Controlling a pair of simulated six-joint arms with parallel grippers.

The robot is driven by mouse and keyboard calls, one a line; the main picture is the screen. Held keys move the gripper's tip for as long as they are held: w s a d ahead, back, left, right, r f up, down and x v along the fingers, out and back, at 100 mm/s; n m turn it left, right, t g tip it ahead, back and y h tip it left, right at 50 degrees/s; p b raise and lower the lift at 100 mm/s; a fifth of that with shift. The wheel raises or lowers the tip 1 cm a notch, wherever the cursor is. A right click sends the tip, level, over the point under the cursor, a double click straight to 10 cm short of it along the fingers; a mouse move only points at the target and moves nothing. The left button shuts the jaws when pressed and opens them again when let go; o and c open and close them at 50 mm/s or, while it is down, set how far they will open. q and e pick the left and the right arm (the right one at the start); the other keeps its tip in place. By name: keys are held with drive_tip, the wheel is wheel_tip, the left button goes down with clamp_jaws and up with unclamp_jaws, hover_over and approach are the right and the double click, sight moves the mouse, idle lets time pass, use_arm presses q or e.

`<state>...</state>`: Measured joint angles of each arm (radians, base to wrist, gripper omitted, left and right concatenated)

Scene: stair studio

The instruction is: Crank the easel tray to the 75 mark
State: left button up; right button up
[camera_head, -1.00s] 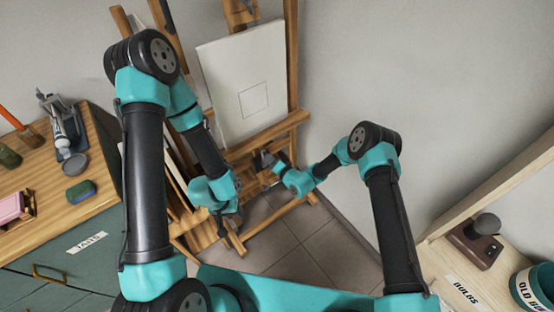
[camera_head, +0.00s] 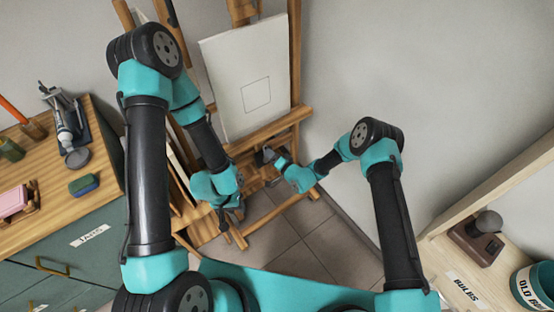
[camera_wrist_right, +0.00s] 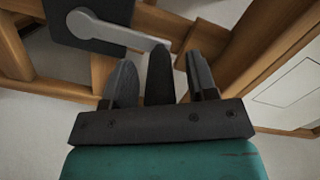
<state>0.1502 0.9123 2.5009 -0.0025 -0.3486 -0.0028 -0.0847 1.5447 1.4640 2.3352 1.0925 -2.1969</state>
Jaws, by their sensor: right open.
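The wooden easel stands at the back, with its tray (camera_head: 268,131) running under a white canvas (camera_head: 245,80). In the right wrist view a grey crank arm (camera_wrist_right: 115,30) comes from a dark plate (camera_wrist_right: 85,38) on the easel and ends at a black knob (camera_wrist_right: 160,78). My right gripper (camera_wrist_right: 160,80) is open, with one finger on each side of the knob; I cannot tell whether either touches it. In the head view my right gripper (camera_head: 270,156) is just below the tray. My left gripper (camera_head: 227,217) hangs lower, near the easel's legs; its jaws are unclear. No scale mark is readable.
A wooden-topped cabinet (camera_head: 98,178) with small items stands at the left. A pale shelf (camera_head: 450,262) with a brown device (camera_head: 477,240) and a teal can (camera_head: 535,288) is at the right. Easel beams surround the crank closely. Tiled floor between is clear.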

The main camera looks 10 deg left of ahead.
drive_tip(key=v, duration=1.7)
drive_tip(key=shift+d, duration=0.15)
drive_tip(key=shift+f, duration=0.15)
drive_tip(key=x, duration=1.6)
drive_tip(key=shift+s, duration=0.1)
idle(3.0)
